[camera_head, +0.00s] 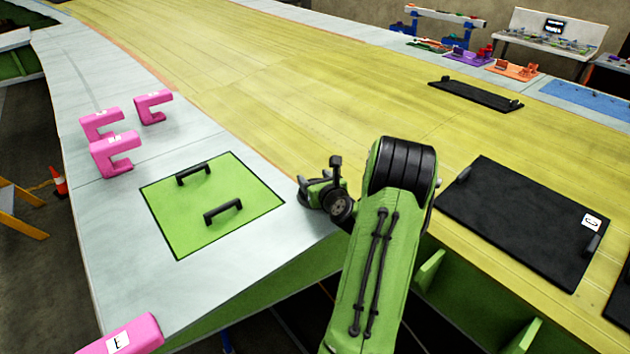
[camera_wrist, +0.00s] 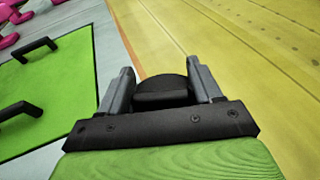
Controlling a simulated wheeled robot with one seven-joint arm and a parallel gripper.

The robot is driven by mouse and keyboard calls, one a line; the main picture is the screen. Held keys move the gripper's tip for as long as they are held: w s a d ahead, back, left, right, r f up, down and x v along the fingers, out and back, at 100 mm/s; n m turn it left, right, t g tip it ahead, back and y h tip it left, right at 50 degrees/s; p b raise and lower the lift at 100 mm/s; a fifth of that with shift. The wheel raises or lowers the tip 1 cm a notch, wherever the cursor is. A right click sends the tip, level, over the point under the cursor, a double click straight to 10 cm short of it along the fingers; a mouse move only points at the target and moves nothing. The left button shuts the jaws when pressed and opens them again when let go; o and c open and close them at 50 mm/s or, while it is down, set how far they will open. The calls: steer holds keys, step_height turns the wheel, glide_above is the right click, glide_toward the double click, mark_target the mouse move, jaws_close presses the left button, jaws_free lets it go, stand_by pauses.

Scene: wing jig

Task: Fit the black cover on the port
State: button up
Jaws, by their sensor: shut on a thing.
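My gripper (camera_wrist: 160,75) is shut on a round black cover (camera_wrist: 162,96), held between its two grey fingers by a raised grip. In the head view my gripper (camera_head: 312,191) is low over the wing near the seam between grey edge and yellow skin, right of the green panel. The cover is mostly hidden there by my wrist. I cannot make out the port in either view; it may be behind the cover or my arm. Whether the cover touches the wing cannot be told.
A green panel (camera_head: 250,199) with two black handles lies left of my gripper. Several pink clamps (camera_head: 113,156) stand along the wing's left edge. A large black panel (camera_head: 510,215) lies at right, with another black panel (camera_head: 475,95) farther back. The yellow skin (camera_head: 290,95) beyond is clear.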

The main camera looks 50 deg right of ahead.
steer(key=shift+f, duration=0.2)
steer(key=o, duration=1.1)
